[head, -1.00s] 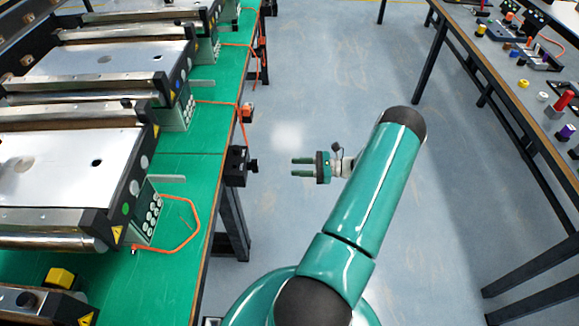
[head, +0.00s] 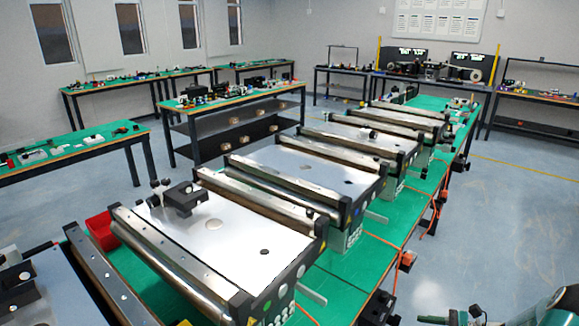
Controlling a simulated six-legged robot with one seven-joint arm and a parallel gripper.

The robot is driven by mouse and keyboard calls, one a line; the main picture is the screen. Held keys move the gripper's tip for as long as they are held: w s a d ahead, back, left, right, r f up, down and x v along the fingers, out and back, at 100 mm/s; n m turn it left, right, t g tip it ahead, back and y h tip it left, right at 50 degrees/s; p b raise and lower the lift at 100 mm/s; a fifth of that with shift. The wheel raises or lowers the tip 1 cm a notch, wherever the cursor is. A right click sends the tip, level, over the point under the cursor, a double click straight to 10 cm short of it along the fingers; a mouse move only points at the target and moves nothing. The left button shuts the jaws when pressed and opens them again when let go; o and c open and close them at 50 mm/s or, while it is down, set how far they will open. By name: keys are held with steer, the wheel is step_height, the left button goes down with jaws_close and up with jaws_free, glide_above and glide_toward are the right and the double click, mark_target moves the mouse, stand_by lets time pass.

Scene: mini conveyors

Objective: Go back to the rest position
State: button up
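My gripper (head: 432,321) shows only in part at the bottom edge of the head view, right of centre. One finger points left, and the rest is cut off by the frame. A second ago its two fingers stood apart with nothing between them; the visible finger looks set the same way now. It is over the floor, to the right of the green conveyor table. A teal part of my arm (head: 560,308) shows in the bottom right corner.
Several mini conveyors (head: 210,235) stand in a row on a long green table (head: 365,262). A red bin (head: 101,230) sits at the left. Orange cables (head: 385,243) hang at the table's right edge. Other tables stand behind. The floor (head: 500,215) at right is clear.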

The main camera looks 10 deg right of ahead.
steer(key=w+a+r+n+g+h, duration=0.2)
steer(key=a+r+n+g+h, duration=0.5)
steer(key=a+r+n, duration=0.9)
steer(key=s+a+r+n+t+h, duration=0.1)
steer(key=s+a+r+n, duration=0.3)
steer(key=a, duration=0.5)
steer(key=s+a+r+n+t+h, duration=0.2)
steer(key=s+a+r+n+h, duration=0.2)
steer(key=s+a+r, duration=0.4)
step_height(320, 180, up, 2)
steer(key=shift+a+r, duration=0.25)
steer(key=shift+a, duration=0.6)
